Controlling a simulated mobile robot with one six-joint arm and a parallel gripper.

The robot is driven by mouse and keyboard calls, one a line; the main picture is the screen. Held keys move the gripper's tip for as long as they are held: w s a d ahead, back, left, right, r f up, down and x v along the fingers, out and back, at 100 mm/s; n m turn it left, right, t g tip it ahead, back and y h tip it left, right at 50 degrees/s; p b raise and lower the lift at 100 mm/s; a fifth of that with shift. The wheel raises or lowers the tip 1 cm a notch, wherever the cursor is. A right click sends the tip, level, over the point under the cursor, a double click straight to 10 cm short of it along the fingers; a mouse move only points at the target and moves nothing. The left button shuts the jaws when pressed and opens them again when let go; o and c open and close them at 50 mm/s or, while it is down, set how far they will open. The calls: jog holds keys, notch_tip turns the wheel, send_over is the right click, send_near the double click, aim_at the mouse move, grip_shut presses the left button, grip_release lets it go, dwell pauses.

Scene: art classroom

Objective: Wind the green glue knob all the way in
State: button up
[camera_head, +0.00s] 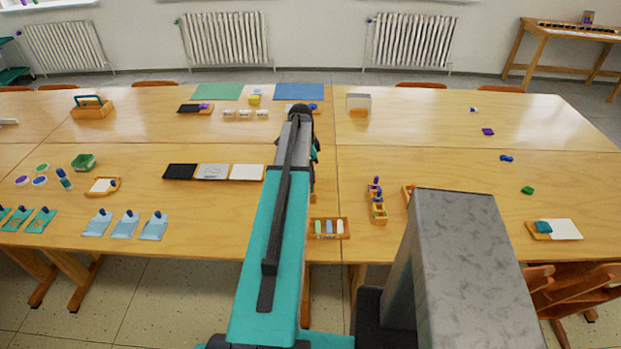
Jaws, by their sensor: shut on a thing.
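I cannot make out a green glue knob for certain. A small wooden tray (347,236) at the table's front edge, just right of my arm, holds a pale green stick (319,229), a blue stick (329,227) and a white stick (340,227), side by side. They are too small to tell whether any is the glue. My teal and grey arm reaches forward over the table. Its far end is near the table's middle seam. My gripper's fingers are hidden behind the arm, and so is whatever is between them.
Right of the tray stands a wooden rack (379,218) with several small coloured pieces. Left of my arm lies a tray with black, grey and white panels (214,172). A green box (84,162) sits farther left. The right half of the table (430,150) is mostly clear.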

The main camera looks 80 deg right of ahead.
jog(key=shift+n, duration=0.8)
jog(key=o, duration=1.5)
jog(key=shift+m, duration=0.3)
jog(key=m, duration=0.5)
jog(key=shift+y, duration=0.3)
jog(key=shift+m+y, duration=0.3)
jog(key=shift+m, duration=2.7)
jog(key=c, duration=1.5)
